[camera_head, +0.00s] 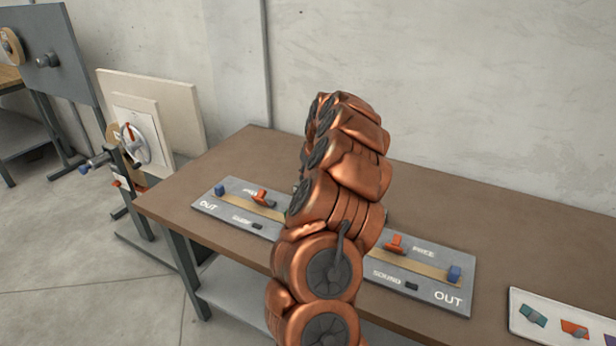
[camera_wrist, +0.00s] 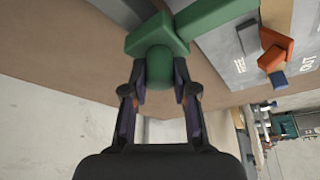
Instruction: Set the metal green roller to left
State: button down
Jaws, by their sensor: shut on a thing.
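The green roller (camera_wrist: 157,37) shows in the wrist view as a green block with a rounded knob, and a green bar (camera_wrist: 215,14) runs off to its upper right. My gripper (camera_wrist: 160,78) has its two dark fingers on either side of the rounded green knob, shut on it. In the head view my copper arm covers the middle of the grey panel (camera_head: 452,290), and the green roller and my gripper are hidden behind it.
The panel lies on a brown table (camera_head: 225,165), with an orange piece (camera_head: 262,197) at left, another orange piece (camera_head: 394,244) at right, and blue blocks near both "OUT" labels. A white tray (camera_head: 520,325) with coloured pieces lies at right. A handwheel stand (camera_head: 133,143) is at left.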

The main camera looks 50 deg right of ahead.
jog(key=shift+w+a, duration=0.1)
jog(key=shift+w, duration=0.1)
jog(key=c, duration=0.9)
grip_release()
jog(key=shift+w, duration=0.1)
jog(key=shift+r, duration=0.2)
jog(key=v, duration=1.1)
jog(key=shift+s+r, duration=0.25)
jog(key=shift+s, duration=0.1)
